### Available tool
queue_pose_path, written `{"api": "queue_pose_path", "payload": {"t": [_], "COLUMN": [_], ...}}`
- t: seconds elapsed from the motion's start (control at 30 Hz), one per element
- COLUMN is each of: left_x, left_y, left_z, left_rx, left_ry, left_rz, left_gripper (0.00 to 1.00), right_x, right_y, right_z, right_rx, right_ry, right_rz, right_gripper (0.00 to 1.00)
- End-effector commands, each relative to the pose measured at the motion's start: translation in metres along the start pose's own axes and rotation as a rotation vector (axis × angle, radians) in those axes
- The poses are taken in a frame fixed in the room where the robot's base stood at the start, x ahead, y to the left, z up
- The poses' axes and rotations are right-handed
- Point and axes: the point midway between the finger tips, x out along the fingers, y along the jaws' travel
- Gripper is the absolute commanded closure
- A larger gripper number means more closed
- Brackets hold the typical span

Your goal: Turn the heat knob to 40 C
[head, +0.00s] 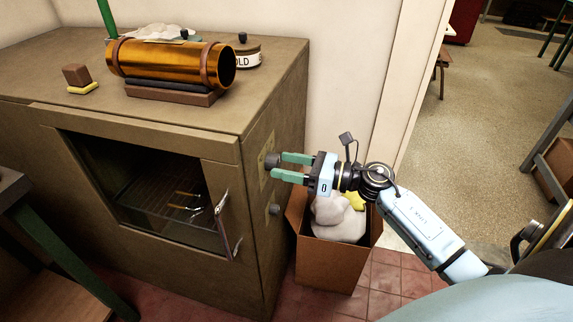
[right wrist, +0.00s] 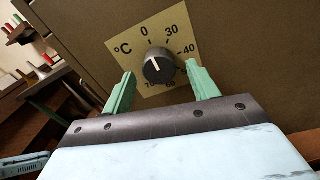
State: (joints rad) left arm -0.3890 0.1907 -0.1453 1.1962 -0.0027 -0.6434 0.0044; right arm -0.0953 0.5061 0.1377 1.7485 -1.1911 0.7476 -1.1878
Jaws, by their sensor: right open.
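The heat knob (right wrist: 158,65) is dark and round, on a cream dial plate (right wrist: 178,28) with °C and numbers around it. In the head view the knob (head: 272,160) is on the right side of the brown cabinet (head: 285,115). My right gripper (head: 281,167) is open at the knob. In the right wrist view its green fingers (right wrist: 160,72) stand on either side of the knob, with visible gaps. The right finger hides part of the scale. My left gripper is not in view.
A second small knob (head: 274,210) sits lower on the same side. The cabinet's glass door (head: 140,190) has a metal handle (head: 222,205). A cardboard box (head: 325,268) with white stuffing stands below my right gripper. A brass tube (head: 165,62) lies on top.

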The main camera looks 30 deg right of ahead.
Motion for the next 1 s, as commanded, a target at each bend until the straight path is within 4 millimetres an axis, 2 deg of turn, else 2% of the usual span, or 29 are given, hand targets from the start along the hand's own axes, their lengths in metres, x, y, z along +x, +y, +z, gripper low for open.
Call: {"api": "queue_pose_path", "payload": {"t": [0.37,0.7,1.0], "left_x": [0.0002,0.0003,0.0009], "left_y": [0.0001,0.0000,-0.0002], "left_z": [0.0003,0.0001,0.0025], "left_rx": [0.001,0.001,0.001], "left_ry": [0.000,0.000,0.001], "left_rz": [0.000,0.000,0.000], "left_gripper": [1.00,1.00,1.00], "right_x": [0.0059,0.0057,0.0056], "right_y": [0.0001,0.0001,0.0002], "right_z": [-0.0002,-0.0002,0.0005], "right_rx": [0.001,0.001,0.040], "right_ry": [0.000,0.000,0.001], "right_rz": [0.000,0.000,0.000], "right_gripper": [0.41,0.85,0.85]}}
